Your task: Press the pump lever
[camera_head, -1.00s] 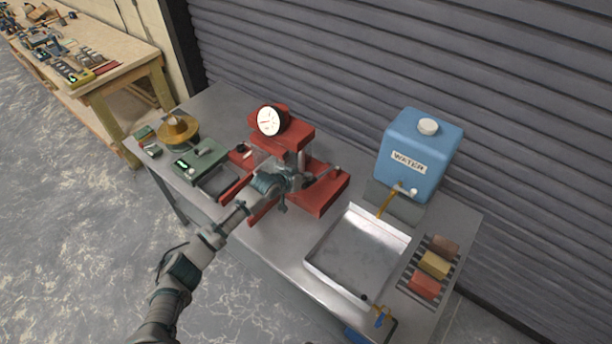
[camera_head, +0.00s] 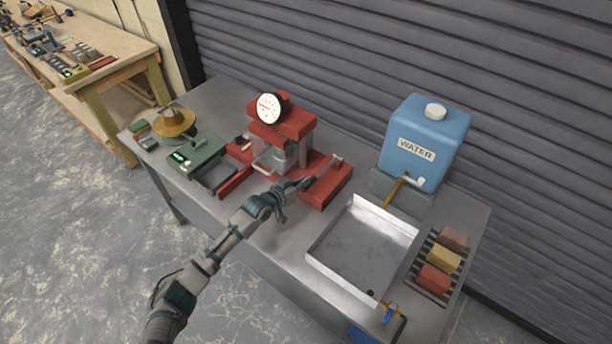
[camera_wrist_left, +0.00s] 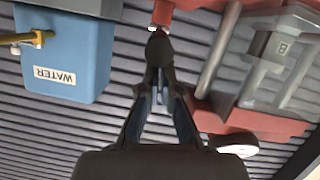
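The red press (camera_head: 283,125) with a round white dial stands on the metal bench. Its pump lever (camera_head: 330,167) slants from the red pump base toward my left gripper (camera_head: 303,184). In the left wrist view the lever's dark handle (camera_wrist_left: 158,46) lies straight ahead, its far end at a red part. The fingers of my left gripper (camera_wrist_left: 160,88) come together at the near end of this handle and appear shut on it; their tips partly hide it. My right gripper is in neither view.
A blue water tank (camera_head: 425,140) and a shallow metal tray (camera_head: 352,250) are to the right, with coloured blocks on a rack (camera_head: 429,270). A green scale (camera_head: 193,155) and a brass-coloured dish (camera_head: 175,122) are to the left. A ribbed shutter (camera_head: 330,45) closes off the back.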

